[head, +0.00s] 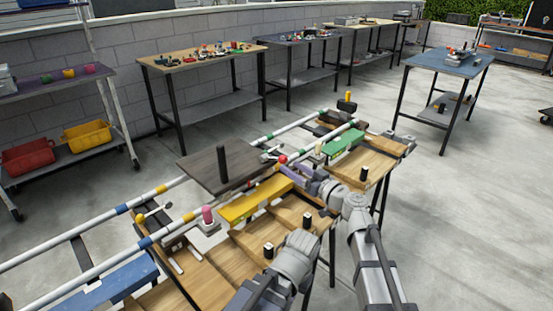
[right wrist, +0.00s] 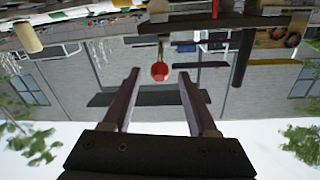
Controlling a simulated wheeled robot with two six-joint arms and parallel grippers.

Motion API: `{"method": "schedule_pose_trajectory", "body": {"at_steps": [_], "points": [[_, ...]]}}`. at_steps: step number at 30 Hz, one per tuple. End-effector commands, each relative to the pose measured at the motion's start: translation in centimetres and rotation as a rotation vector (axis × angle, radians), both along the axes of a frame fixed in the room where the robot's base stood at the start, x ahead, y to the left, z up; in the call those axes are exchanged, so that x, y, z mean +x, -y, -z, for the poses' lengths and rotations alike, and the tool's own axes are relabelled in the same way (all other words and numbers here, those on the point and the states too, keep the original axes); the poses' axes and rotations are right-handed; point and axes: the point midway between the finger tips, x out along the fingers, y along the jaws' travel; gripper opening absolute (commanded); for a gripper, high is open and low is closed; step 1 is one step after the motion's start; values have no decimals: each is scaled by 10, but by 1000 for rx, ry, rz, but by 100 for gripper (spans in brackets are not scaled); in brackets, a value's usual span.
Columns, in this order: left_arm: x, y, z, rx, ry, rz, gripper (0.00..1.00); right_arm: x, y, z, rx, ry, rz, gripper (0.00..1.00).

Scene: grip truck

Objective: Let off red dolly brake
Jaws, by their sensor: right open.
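The brake lever ends in a red ball knob (head: 282,158), at the right edge of a dark flat dolly platform (head: 208,168) with a black upright post. In the right wrist view the red knob (right wrist: 160,73) hangs from a short stem, just beyond the fingertips and roughly midway between them. My right gripper (head: 290,170) is open and empty, its purple fingers pointing at the knob; they also show in the right wrist view (right wrist: 158,78). No contact with the knob is visible. My left gripper is not in view.
White rails (head: 165,190) with coloured bands run beside the dolly. Workbenches (head: 200,60) line the wall.

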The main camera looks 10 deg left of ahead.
Motion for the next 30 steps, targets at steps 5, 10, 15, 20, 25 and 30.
{"method": "schedule_pose_trajectory", "body": {"at_steps": [5, 10, 15, 20, 25, 30], "points": [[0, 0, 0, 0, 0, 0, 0, 11, -13, 0, 0, -1, -2, 59], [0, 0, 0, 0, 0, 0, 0, 27, -33, 0, -1, -2, -3, 59], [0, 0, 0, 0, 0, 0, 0, 42, -53, 0, -1, -2, -2, 59], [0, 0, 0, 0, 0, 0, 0, 46, -60, 0, -1, -2, -2, 59], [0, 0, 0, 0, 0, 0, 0, 45, -60, 0, -1, -2, -1, 59], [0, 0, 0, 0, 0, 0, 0, 45, -60, 0, -1, -2, -1, 43]]}}
